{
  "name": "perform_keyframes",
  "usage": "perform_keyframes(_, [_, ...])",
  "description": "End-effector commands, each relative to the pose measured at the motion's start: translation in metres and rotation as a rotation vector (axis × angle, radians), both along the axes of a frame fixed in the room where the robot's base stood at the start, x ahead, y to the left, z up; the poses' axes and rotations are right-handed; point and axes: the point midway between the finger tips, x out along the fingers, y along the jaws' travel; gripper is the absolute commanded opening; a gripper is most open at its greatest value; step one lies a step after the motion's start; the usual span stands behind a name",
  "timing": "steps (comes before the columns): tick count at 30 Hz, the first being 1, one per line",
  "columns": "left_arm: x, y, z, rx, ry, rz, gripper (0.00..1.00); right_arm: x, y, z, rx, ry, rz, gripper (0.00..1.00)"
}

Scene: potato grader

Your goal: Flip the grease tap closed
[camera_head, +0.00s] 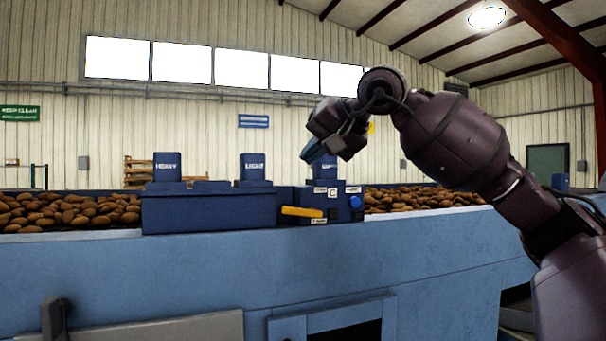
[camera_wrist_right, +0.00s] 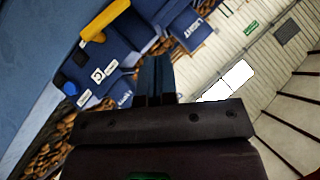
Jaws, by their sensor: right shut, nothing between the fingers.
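The grease tap is a yellow lever (camera_head: 302,211) on the front of a blue box (camera_head: 323,203) marked "C", with a round blue knob (camera_head: 355,202) at its right. The lever lies nearly level and points left. It also shows in the right wrist view as a yellow bar (camera_wrist_right: 104,19). My right gripper (camera_head: 310,154) is above the box, apart from the lever. Its fingers (camera_wrist_right: 157,78) are shut and hold nothing. My left gripper is not in view.
A wider blue housing (camera_head: 208,211) stands left of the tap box, with posts marked "HEAVY" (camera_head: 167,167) and "LIGHT" (camera_head: 252,167). Potatoes (camera_head: 70,212) lie on the belt behind the blue machine side (camera_head: 200,265). The space in front of the lever is clear.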

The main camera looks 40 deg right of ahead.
Motion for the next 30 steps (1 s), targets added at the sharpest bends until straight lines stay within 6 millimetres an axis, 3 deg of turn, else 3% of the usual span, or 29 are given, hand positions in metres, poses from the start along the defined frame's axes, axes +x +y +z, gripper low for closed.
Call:
perform_keyframes(10, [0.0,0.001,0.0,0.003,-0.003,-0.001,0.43,-0.026,0.004,0.025,0.0,0.001,0.0,0.0])
perform_keyframes(30, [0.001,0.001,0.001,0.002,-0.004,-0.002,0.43,-0.026,0.005,0.025,0.005,0.003,0.004,0.0])
